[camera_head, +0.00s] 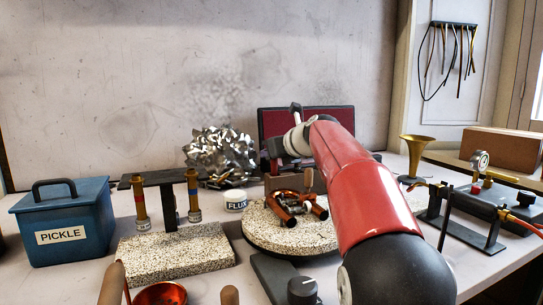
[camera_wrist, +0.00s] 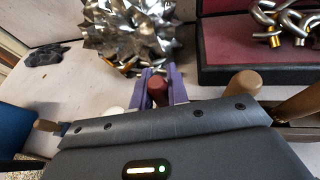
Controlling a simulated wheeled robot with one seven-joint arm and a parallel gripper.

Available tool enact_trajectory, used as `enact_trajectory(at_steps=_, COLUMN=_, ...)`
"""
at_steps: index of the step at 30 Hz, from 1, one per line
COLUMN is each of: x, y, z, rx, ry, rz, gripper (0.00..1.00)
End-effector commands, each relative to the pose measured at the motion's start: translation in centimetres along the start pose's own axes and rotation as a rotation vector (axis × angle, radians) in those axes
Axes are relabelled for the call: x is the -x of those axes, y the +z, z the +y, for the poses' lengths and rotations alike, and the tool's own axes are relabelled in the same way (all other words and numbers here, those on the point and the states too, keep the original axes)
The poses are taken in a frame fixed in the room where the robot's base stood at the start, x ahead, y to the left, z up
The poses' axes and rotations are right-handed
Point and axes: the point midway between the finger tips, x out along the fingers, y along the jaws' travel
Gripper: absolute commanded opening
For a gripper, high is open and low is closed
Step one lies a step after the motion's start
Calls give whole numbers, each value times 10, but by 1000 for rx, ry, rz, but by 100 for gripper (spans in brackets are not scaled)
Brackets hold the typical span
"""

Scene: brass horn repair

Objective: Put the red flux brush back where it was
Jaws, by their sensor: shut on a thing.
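In the wrist view, my gripper (camera_wrist: 161,84) has its purple fingers closed on the red-brown handle end of the red flux brush (camera_wrist: 157,89). The lower part of the brush is hidden by the gripper body. A tan handle (camera_wrist: 243,83) stands to the right of the fingers, by a brown wooden holder (camera_wrist: 296,131) that is partly covered by the gripper. In the head view the wooden holder (camera_head: 284,183) is behind the round speckled board, with a tan handle (camera_head: 308,179) near it. My arm hides much of that area, and I cannot make out the brush there.
A white FLUX jar (camera_head: 235,203) stands left of the holder. A shiny metal shavings pile (camera_head: 220,155) and a red-lined case (camera_head: 278,120) are behind. Copper tubes (camera_head: 284,213) lie on the round board (camera_head: 270,238). A blue PICKLE bin (camera_head: 65,222) is far left.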

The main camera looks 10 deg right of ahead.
Motion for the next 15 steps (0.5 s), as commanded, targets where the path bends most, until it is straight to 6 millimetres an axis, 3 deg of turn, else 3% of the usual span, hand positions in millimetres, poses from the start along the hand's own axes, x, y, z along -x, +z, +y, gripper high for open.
enact_trajectory(at_steps=6, x=-2, y=-2, z=0, rx=-1, ry=0, rz=1, gripper=0)
enact_trajectory(at_steps=7, x=-2, y=-2, z=0, rx=-1, ry=0, rz=1, gripper=19)
enact_trajectory(at_steps=9, x=-2, y=-2, z=0, rx=-1, ry=0, rz=1, gripper=28)
enact_trajectory(at_steps=12, x=-1, y=-2, z=0, rx=-1, ry=0, rz=0, gripper=38)
enact_trajectory(at_steps=15, x=-1, y=-2, z=0, rx=-1, ry=0, rz=0, gripper=38)
